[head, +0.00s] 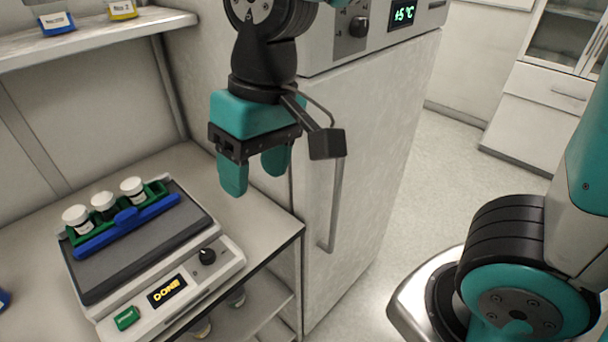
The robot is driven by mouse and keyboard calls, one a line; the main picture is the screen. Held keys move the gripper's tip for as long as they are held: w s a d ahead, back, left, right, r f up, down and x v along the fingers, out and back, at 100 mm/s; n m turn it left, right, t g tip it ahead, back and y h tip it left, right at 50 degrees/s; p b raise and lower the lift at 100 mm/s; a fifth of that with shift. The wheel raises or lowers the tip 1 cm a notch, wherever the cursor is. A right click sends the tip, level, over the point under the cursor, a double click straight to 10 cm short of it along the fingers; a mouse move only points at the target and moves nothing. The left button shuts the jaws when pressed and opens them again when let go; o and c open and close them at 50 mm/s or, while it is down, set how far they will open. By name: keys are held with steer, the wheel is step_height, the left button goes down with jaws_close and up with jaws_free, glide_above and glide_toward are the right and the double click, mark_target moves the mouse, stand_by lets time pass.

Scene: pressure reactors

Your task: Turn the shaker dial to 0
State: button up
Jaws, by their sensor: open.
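The shaker (159,283) stands on the bench at the lower left. Its black round dial (207,256) is on the front panel, right of a small display (167,291) that reads "DONE". A green button (127,318) is at the panel's left. The dial's exact setting is too small to read. A green rack (107,218) with three white-capped vials sits on the shaker's dark platform behind a blue clamp bar (128,226). My gripper (254,180) points down, open and empty, above and to the right of the shaker, apart from the dial.
A tall white cabinet (370,150) with a vertical handle and a "15 °C" display (404,14) stands right of the bench. A shelf (95,35) with labelled blue and yellow holders is above the shaker. Items sit on a lower shelf. Open floor (440,170) lies to the right.

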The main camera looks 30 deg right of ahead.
steer(key=s+d+r+n+y+p, duration=0.1)
steer(key=s+d+n, duration=0.1)
steer(key=s, duration=0.5)
steer(key=shift+d+n+y, duration=0.3)
steer(key=shift+n+y, duration=0.1)
steer(key=shift+n, duration=0.1)
steer(key=shift+r, duration=0.1)
steer(key=m+h+p, duration=0.4)
steer(key=m+p, duration=0.1)
steer(key=p, duration=0.2)
glide_above(206, 253)
step_height(206, 253, down, 6)
step_height(206, 253, down, 17)
steer(key=p, duration=0.3)
steer(key=c, duration=0.9)
